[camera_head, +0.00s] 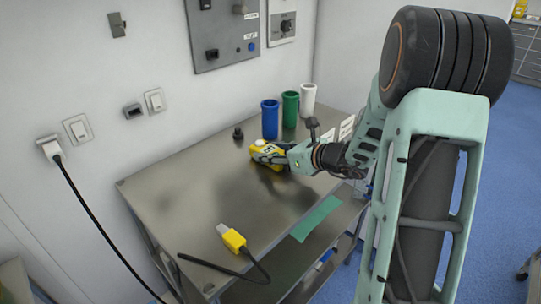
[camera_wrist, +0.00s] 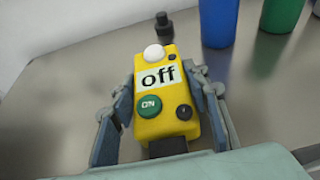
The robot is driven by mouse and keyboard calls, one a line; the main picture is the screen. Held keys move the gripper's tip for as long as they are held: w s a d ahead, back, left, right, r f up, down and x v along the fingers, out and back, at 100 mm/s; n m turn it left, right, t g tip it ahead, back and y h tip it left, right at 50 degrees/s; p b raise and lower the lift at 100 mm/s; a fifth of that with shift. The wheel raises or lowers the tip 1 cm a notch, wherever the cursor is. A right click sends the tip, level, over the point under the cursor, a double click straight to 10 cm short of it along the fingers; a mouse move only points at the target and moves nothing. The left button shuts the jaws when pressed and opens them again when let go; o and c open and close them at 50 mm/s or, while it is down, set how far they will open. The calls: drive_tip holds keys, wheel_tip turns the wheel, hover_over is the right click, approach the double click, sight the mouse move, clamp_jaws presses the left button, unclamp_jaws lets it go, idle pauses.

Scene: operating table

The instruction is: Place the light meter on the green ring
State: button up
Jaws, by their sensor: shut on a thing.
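The light meter (camera_wrist: 168,112) is a yellow box with a white dome, a display reading "off", a green "ON" button and a small black knob. It also shows in the head view (camera_head: 264,152), at the back right of the metal table. My gripper (camera_wrist: 160,76) has one finger on each side of the meter and is shut on it. I cannot tell whether the meter touches the table. No green ring can be made out in either view. A flat green strip (camera_head: 316,218) lies at the table's front right edge.
Blue (camera_head: 270,119), green (camera_head: 290,108) and white (camera_head: 308,99) cups stand along the table's back right. A small black object (camera_head: 238,133) is left of the meter. A yellow device (camera_head: 233,240) with a black cable lies near the front. The table's left half (camera_head: 170,190) is clear.

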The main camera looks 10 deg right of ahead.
drive_tip(key=shift+f, duration=0.2)
drive_tip(key=o, duration=1)
drive_tip(key=shift+f, duration=0.15)
drive_tip(key=o, duration=0.4)
drive_tip(key=shift+o, duration=0.2)
